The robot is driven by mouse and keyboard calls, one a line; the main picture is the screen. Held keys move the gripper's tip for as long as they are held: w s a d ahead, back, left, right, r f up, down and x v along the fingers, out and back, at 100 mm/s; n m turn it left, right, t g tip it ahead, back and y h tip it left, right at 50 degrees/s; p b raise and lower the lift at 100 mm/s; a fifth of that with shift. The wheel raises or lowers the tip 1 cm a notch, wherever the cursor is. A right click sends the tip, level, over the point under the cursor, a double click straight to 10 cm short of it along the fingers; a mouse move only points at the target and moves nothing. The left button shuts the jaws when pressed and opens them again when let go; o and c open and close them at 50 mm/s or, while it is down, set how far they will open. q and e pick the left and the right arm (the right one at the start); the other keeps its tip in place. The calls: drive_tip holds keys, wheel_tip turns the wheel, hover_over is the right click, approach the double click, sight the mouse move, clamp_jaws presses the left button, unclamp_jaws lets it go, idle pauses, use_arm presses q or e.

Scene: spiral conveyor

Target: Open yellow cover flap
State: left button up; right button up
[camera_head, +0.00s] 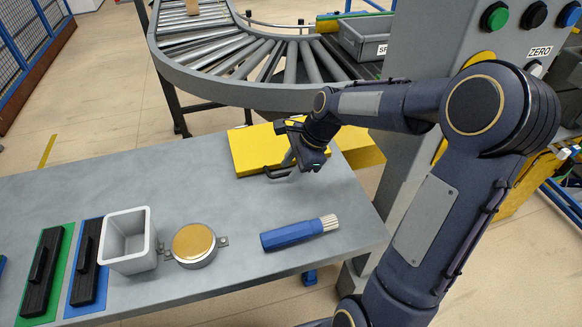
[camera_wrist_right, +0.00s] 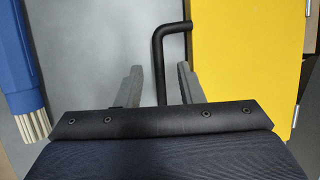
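The yellow cover flap (camera_head: 250,150) lies flat at the back right of the grey table. It fills the right side of the right wrist view (camera_wrist_right: 243,60). Its black bent handle (camera_head: 277,174) sticks out from its near side; in the wrist view the handle (camera_wrist_right: 160,60) runs between my two fingers. My right gripper (camera_head: 291,160) is at the handle, its body partly over the flap. In the wrist view its fingers (camera_wrist_right: 159,85) stand apart on either side of the handle, with gaps to it. My left gripper is not in view.
A blue brush (camera_head: 298,233), a round gold-topped part (camera_head: 193,245), a grey square bin (camera_head: 126,265) and black-handled pieces on green and blue plates lie on the table. The roller conveyor (camera_head: 250,60) curves behind. A grey control post (camera_head: 425,180) stands at the right.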

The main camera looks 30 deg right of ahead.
drive_tip(key=shift+f, duration=0.1)
clamp_jaws()
idle(0.3)
